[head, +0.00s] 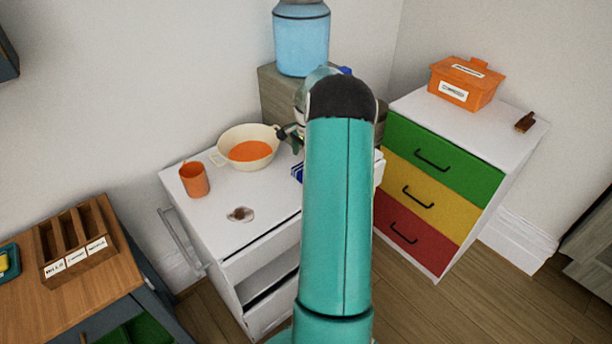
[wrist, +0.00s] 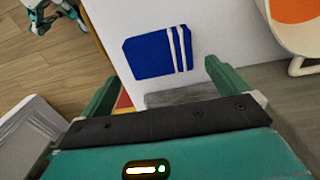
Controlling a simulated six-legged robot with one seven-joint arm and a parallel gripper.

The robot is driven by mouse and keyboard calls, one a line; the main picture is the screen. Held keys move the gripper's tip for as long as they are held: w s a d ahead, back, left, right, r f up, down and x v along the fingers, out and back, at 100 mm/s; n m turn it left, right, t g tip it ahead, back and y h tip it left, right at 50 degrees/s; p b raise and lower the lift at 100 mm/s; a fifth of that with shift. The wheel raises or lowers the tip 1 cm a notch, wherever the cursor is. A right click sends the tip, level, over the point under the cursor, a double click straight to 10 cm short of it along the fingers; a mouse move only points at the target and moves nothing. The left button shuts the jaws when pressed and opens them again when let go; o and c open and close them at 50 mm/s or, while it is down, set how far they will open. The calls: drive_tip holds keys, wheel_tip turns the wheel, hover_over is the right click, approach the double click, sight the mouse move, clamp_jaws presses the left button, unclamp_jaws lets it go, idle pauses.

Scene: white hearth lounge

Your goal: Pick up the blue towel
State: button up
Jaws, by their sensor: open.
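The blue towel (wrist: 150,54) has white stripes near one end. In the wrist view it lies flat on the white cabinet top (wrist: 215,20), close to the cabinet's edge. In the head view only a small blue corner of the towel (head: 297,172) shows, the rest hidden behind my teal arm. My gripper (wrist: 162,80) is open in the wrist view, its two green fingers spread wide with the towel showing beyond and between them. Nothing is held. In the head view the gripper is mostly hidden by my arm.
A cream pan (head: 222,153) with orange contents, an orange cup (head: 194,180) and a small brownish item (head: 240,214) share the white top. A blue water jug (head: 301,40) stands behind. A coloured drawer unit (head: 440,158) with an orange box (head: 464,84) stands right.

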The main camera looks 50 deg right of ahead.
wheel_tip(320, 180, down, 6)
drive_tip(key=shift+f, duration=0.25)
drive_tip(key=c, duration=0.7)
drive_tip(key=shift+r, duration=0.1)
drive_tip(key=shift+r, duration=0.45)
wheel_tip(320, 180, up, 2)
drive_tip(key=shift+r, duration=0.15)
drive_tip(key=s+r, duration=0.1)
drive_tip(key=r, duration=0.1)
drive_tip(key=s+r, duration=0.1)
drive_tip(key=s, duration=0.1)
drive_tip(key=s+a+r, duration=0.1)
drive_tip(key=r, duration=0.1)
drive_tip(key=shift+s+r, duration=0.3)
drive_tip(key=shift+s, duration=0.05)
drive_tip(key=s+a+r, duration=0.2)
drive_tip(key=s+r, duration=0.2)
drive_tip(key=s, duration=0.5)
